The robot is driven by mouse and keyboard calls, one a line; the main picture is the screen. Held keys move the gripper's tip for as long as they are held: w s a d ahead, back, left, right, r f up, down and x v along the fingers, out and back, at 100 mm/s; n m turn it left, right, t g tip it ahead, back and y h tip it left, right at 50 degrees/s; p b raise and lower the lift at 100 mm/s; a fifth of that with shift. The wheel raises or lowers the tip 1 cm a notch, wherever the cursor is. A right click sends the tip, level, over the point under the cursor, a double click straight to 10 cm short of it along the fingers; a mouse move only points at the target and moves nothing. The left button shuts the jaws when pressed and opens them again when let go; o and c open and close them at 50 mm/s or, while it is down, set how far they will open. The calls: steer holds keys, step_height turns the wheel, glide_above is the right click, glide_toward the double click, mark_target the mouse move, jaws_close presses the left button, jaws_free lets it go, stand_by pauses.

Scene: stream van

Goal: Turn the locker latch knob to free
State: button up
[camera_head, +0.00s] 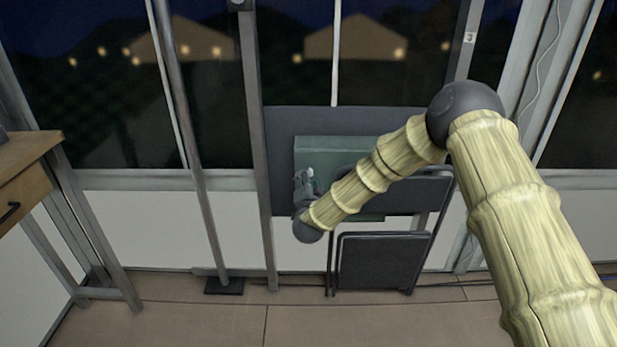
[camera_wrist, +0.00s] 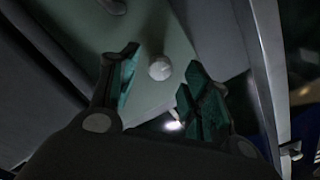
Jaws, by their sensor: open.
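The locker (camera_head: 345,150) is a green box front set on a dark panel, partly hidden behind my arm. Its latch knob (camera_wrist: 160,69) is a small pale round knob on the green face in the wrist view. The knob also shows as a light spot in the head view (camera_head: 309,172). My gripper (camera_wrist: 158,80) is open, with its two green-padded fingers on either side of the knob's position in the picture. I cannot tell how deep the fingertips reach around it, and no contact shows. In the head view my gripper (camera_head: 305,182) is small and close to the locker's left part.
A folding chair (camera_head: 383,262) stands below and right of the locker. Grey posts (camera_head: 258,150) rise left of it. A wooden desk (camera_head: 28,165) is at the far left. Dark windows line the wall. The floor (camera_head: 200,325) in front is clear.

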steer(key=s, duration=0.9)
steer(key=shift+s, duration=0.1)
steer(key=s+d+f+n+g+y+p, duration=0.1)
steer(key=s+d+f+n+g+p, duration=0.3)
steer(key=s+f, duration=0.75)
steer(key=s+d+f+n+g+y+p, duration=0.1)
steer(key=s+d+f+n+g+p, duration=0.2)
steer(key=s+d+f+g, duration=0.85)
steer(key=s+d+r+n+g+h+p, duration=0.1)
steer(key=s+d+p, duration=0.1)
steer(key=s, duration=1.4)
steer(key=s+d+r+n+g+h+p, duration=0.1)
steer(key=s+d, duration=0.4)
steer(key=s, duration=1.1)
steer(key=shift+s+d+r+n+p, duration=0.15)
steer(key=shift+s+r+n+p, duration=0.2)
steer(key=shift+p, duration=0.2)
steer(key=shift+w+g, duration=0.1)
steer(key=shift+g, duration=0.15)
